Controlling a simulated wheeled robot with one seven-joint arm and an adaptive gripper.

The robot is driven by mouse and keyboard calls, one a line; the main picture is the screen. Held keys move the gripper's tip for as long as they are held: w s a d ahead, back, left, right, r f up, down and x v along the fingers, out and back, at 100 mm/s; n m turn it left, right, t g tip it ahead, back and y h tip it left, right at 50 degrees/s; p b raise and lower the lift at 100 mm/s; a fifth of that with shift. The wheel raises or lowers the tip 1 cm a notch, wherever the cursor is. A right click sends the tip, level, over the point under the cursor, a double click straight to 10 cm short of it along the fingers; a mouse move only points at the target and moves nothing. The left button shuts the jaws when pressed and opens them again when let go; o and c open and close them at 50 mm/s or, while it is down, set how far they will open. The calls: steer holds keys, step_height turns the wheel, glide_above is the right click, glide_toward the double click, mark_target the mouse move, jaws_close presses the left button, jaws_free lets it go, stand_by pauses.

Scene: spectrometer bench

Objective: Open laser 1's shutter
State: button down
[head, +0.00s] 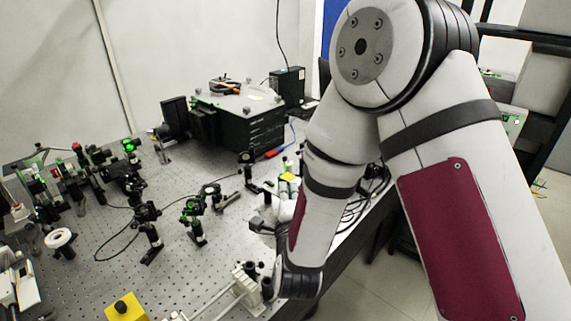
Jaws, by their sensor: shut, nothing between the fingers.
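I cannot pick out laser 1 or its shutter for certain; no label is readable. Small optics with green-lit parts (129,145) stand in a dense group at the left of the perforated bench (100,232). My arm comes down from the upper right, and its dark wrist part is low at the bench's near right edge. My gripper's fingers do not show clearly; the forearm and wrist seem to hide them. Nothing is seen held.
A large black box with a pale top (240,117) stands at the back. Posts and mounts (193,215) dot the middle. A yellow block (125,307) is at the near edge. Cables (372,185) lie right of my forearm. Bare bench shows between the mounts.

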mark_target(285, 158)
steer(key=w, duration=0.4)
steer(key=w+a, duration=0.1)
steer(key=w, duration=0.4)
steer(key=w+f, duration=0.1)
steer(key=w, duration=0.3)
steer(key=shift+w+a+p, duration=0.3)
steer(key=shift+w+p, duration=0.05)
steer(key=shift+w+d+r+m+g, duration=0.25)
steer(key=shift+w+d+m+g, duration=0.15)
steer(key=shift+m+g, duration=0.2)
steer(key=shift+w+d+r+m+g, duration=0.1)
steer(key=shift+w+d+m+g, duration=0.15)
steer(key=shift+w+m+g, duration=0.2)
steer(key=w+m+g, duration=0.1)
steer(key=w+d+m+g+y, duration=0.1)
steer(key=g, duration=0.1)
steer(key=w+d+m+g+y+b, duration=0.1)
steer(key=g, duration=0.1)
steer(key=shift+d+f, duration=0.15)
steer(key=shift+f, duration=0.45)
